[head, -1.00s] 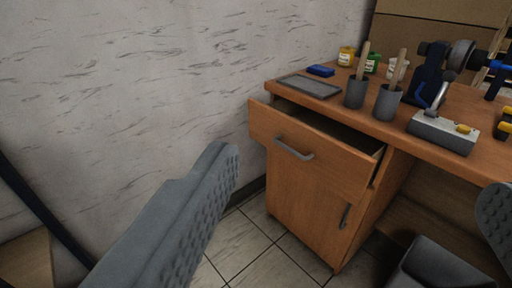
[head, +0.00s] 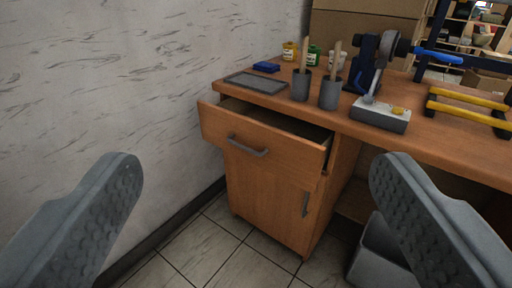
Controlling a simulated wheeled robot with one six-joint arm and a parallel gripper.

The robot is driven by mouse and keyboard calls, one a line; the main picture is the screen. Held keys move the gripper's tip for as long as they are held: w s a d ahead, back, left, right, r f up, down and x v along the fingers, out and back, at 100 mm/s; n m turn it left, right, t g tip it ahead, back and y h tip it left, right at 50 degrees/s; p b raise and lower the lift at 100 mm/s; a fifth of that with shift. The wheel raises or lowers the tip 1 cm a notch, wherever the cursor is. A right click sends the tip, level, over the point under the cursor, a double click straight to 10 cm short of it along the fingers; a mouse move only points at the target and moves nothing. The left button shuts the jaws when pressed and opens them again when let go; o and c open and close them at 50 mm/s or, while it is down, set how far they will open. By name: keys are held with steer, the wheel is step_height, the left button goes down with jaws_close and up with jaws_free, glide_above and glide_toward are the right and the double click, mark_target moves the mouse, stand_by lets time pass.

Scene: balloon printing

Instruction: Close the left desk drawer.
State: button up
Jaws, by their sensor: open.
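The left desk drawer (head: 282,153) has an orange-brown wooden front with a grey bar handle (head: 248,146). It stands pulled out from the wooden desk (head: 440,135), and its dark inside shows behind the front. My gripper (head: 254,183) is open and empty. Its two grey, ridged fingers show at the lower left and right of the head view, with the drawer and the cabinet beyond and between them. Neither finger appears to touch the drawer.
A cabinet door (head: 267,195) below the drawer is shut. On the desk are a dark tray (head: 255,83), two grey cups (head: 301,86) (head: 330,93) with handles, paint jars, and a metal device (head: 380,114). A grey bin (head: 375,255) stands under the desk. Tiled floor before the cabinet is clear.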

steer(key=c, duration=0.3)
steer(key=shift+w+f+n, duration=0.2)
steer(key=shift+w+n, duration=0.1)
steer(key=shift+w, duration=0.1)
steer(key=c, duration=0.4)
steer(key=w+f+n, duration=0.1)
steer(key=w, duration=0.1)
steer(key=w+f+n+g, duration=0.2)
steer(key=w, duration=0.1)
steer(key=shift+w+d+n, duration=0.1)
steer(key=shift+w+n, duration=0.2)
steer(key=shift+n, duration=0.1)
jaws_close()
steer(key=n+g+h, duration=0.5)
steer(key=n+g, duration=0.3)
steer(key=n, duration=1.6)
glide_toward(303, 173)
steer(key=shift+x, duration=2.85)
